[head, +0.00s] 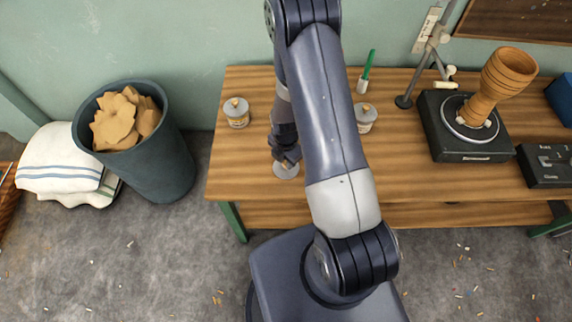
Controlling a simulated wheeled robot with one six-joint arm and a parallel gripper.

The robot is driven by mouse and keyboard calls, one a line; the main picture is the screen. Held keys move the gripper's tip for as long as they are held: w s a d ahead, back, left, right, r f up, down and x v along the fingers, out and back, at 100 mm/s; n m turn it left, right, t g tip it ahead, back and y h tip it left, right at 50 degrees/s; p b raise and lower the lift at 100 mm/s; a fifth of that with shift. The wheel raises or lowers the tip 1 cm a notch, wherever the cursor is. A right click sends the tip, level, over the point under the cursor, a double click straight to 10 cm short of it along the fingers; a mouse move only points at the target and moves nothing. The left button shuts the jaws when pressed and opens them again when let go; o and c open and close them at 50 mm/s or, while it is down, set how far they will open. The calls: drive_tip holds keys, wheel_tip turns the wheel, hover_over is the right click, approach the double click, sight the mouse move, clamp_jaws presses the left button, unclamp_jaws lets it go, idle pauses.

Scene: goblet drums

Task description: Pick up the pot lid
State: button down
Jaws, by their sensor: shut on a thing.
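The pot lid (284,172) is a small pale grey disc near the front edge of the wooden workbench (240,165), left of the middle. My gripper (287,161) points down over it and is shut on it. The fingers and my arm hide part of the lid. I cannot tell whether the lid touches the bench top or hangs just above it.
Glue pots (237,112) and (365,117) stand on the bench, with a green-handled brush (368,68) behind the right one. A goblet drum (497,85) sits tilted on a black turntable (462,126) at right. A bin (150,165) stands left of the bench.

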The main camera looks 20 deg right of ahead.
wheel_tip(320, 180, up, 10)
drive_tip(key=shift+b, duration=0.3)
idle(0.5)
wheel_tip(320, 180, up, 4)
drive_tip(key=p, duration=0.2)
drive_tip(key=shift+p, duration=0.35)
drive_tip(key=shift+w, duration=0.1)
